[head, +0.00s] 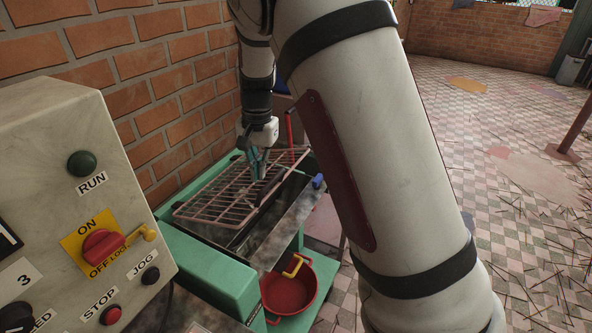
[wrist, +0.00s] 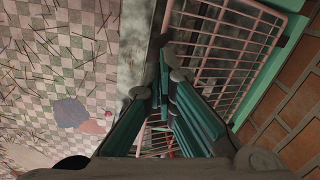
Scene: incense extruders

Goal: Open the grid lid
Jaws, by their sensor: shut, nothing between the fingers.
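The grid lid (head: 213,207) is a pinkish wire grid over the dark trough of the green machine (head: 205,275). It looks slightly raised at its front edge, but I cannot tell its exact angle. In the wrist view the lid (wrist: 228,45) fills the upper right. My gripper (head: 257,176) points down over the far part of the lid, near its front side. In the wrist view my gripper (wrist: 168,58) has its teal fingers together, with nothing between them, beside the lid's edge bar. Whether the fingertips touch the lid is unclear.
A brick wall (head: 165,85) runs close along the lid's back side. A control panel (head: 80,190) stands at the near left. A red bowl (head: 290,290) sits low in front of the machine. A blue knob (head: 318,181) sticks out at the trough's right end. Open tiled floor lies to the right.

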